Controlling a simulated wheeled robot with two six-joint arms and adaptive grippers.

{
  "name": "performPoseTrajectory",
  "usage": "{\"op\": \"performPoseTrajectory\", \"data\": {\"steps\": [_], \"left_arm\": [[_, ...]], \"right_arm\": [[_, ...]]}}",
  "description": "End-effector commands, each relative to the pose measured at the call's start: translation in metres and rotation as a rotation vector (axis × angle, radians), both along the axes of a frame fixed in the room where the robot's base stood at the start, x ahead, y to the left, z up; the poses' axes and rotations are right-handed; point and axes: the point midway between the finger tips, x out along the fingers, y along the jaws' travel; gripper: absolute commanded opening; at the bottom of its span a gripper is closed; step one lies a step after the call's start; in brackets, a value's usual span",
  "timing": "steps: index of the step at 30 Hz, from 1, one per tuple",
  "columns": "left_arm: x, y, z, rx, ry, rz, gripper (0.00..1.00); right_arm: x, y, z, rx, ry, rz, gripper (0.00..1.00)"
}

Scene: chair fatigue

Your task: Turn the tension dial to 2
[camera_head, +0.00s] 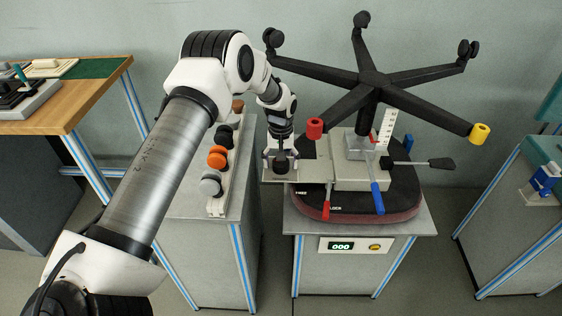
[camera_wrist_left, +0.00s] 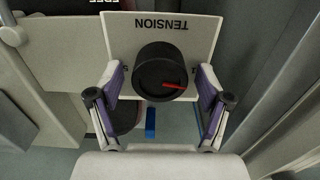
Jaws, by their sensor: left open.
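The tension dial (camera_wrist_left: 163,72) is a round black knob with a red pointer line, on a pale plate (camera_wrist_left: 190,30) marked TENSION, upside down in the left wrist view. The red line points right and slightly down there; the numbers around it are too small or hidden to read. My left gripper (camera_wrist_left: 160,80) is open, with one finger on each side of the dial and small gaps visible. In the head view, my left gripper (camera_head: 280,150) is over the dial (camera_head: 281,165) at the left end of the mechanism. My right gripper is not in view.
An upturned five-legged chair base (camera_head: 374,78) rises behind the mechanism. Red (camera_head: 326,200) and blue (camera_head: 377,197) levers and a black-handled lever (camera_head: 440,163) stick out nearby. A counter showing 000 (camera_head: 341,246) is on the stand's front. Several knobs (camera_head: 217,157) stand left.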

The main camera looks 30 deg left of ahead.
Motion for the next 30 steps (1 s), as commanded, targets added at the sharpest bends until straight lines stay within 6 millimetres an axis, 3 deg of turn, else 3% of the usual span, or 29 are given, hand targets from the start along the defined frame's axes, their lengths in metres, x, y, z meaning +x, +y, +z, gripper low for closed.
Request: {"op": "performPoseTrajectory", "data": {"steps": [4, 9, 20, 30], "left_arm": [[0.0001, -0.0002, 0.0004, 0.000, 0.000, -0.001, 0.78], [-0.0001, -0.0003, 0.0003, 0.000, 0.000, -0.001, 0.18], [-0.0004, -0.0003, -0.0001, 0.000, 0.001, -0.023, 0.18], [-0.0010, -0.0004, -0.0003, -0.001, 0.003, -0.197, 0.18]], "right_arm": [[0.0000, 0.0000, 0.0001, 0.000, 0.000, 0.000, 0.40], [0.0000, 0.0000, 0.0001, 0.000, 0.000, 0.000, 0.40], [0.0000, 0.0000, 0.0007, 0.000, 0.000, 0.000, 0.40], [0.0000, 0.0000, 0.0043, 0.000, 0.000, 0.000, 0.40]]}}
